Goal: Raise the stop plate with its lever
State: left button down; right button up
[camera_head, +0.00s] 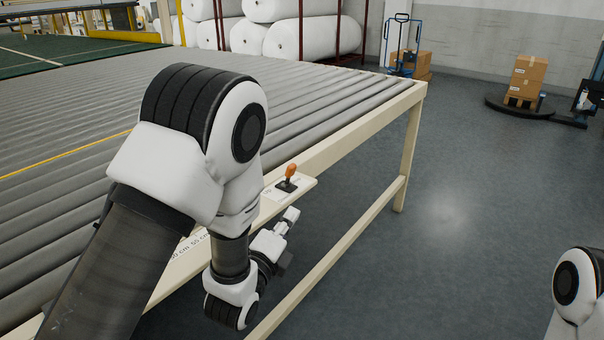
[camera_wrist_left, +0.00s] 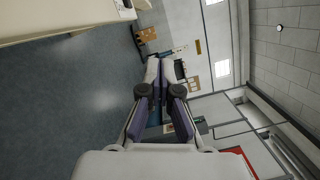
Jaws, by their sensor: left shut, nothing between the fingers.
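The lever (camera_head: 291,171) has an orange knob on a black base and stands nearly upright. It sits on a small pale panel (camera_head: 304,183) fixed to the side of the roller table. My left gripper (camera_head: 294,214) is below the panel, outside the table's side rail, apart from the lever. It is shut and empty; its fingers also show in the left wrist view (camera_wrist_left: 161,66). A corner of what looks like the panel shows at the top of that view (camera_wrist_left: 124,6); the lever's knob does not. I cannot make out the stop plate. My right gripper is out of view.
The roller table (camera_head: 345,97) fills the left, with a cream side rail and legs. White wadding rolls (camera_head: 313,38) lie in a rack behind it. A blue trolley (camera_head: 402,40) and cartons on a pallet (camera_head: 526,78) stand far back. The floor right of the table is clear.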

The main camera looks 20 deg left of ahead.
aim_at(289, 176)
pick_arm(q)
jog(key=w+a+r+p, duration=0.2)
jog(key=w, duration=0.8)
jog(key=shift+w+a, duration=0.25)
jog(key=shift+w, duration=0.1)
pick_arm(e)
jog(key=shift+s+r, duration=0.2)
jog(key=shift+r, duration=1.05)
pick_arm(q)
jog(key=shift+r, duration=0.1)
